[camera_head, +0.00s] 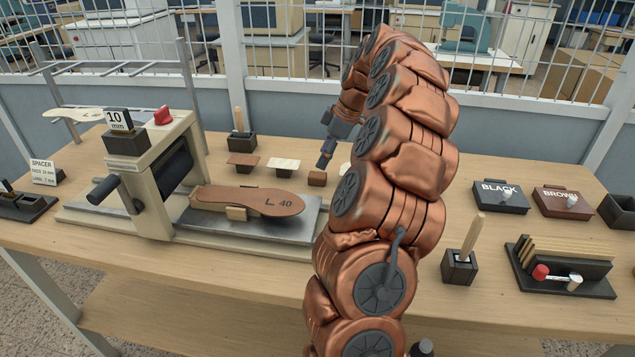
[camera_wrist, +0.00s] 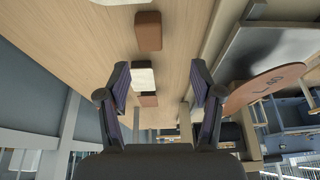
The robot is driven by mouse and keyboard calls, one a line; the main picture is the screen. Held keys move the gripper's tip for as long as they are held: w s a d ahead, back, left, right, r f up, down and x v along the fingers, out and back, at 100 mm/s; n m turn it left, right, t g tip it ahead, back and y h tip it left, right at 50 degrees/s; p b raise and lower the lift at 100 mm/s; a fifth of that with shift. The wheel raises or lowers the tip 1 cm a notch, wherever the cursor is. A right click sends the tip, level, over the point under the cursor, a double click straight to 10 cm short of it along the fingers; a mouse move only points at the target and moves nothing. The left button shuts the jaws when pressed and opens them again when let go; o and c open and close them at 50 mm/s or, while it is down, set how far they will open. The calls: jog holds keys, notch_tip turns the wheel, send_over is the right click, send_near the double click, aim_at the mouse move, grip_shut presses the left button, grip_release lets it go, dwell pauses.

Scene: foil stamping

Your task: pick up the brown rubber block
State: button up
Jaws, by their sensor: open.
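The brown rubber block (camera_head: 317,178) is a small block lying on the table behind the press plate. In the wrist view the brown block (camera_wrist: 148,32) lies on the bare wood, above and beyond my fingertips. My gripper (camera_head: 324,160) is above the table close to the block, its fingers pointing down. In the wrist view my gripper (camera_wrist: 161,75) is open, with nothing held between the fingers. The block is apart from both fingers.
A white piece (camera_head: 283,164) and a flat brown piece (camera_head: 243,159) lie left of the block. Another white piece (camera_head: 345,168) is partly hidden by my arm. The press (camera_head: 150,165) holds a brown insole (camera_head: 247,200) in front. Wooden-handled tools stand in dark holders.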

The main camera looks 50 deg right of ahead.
aim_at(318, 174)
jog(key=shift+s+d+f, duration=0.1)
jog(key=shift+d+f, duration=0.1)
jog(key=shift+d, duration=0.2)
jog(key=shift+s+d+f, duration=0.1)
jog(key=shift+d+f, duration=0.05)
jog(key=shift+d, duration=0.25)
jog(key=shift+w+p+x, duration=0.1)
jog(key=shift+p+x, duration=0.55)
jog(key=shift+x, duration=1.25)
jog(key=shift+w+p+x, duration=0.15)
jog(key=shift+p+x, duration=0.45)
jog(key=shift+x, duration=1.3)
jog(key=shift+r, duration=0.1)
jog(key=c, duration=1.2)
jog(key=shift+c, duration=0.2)
notch_tip(318, 174, up, 10)
jog(key=b, duration=0.2)
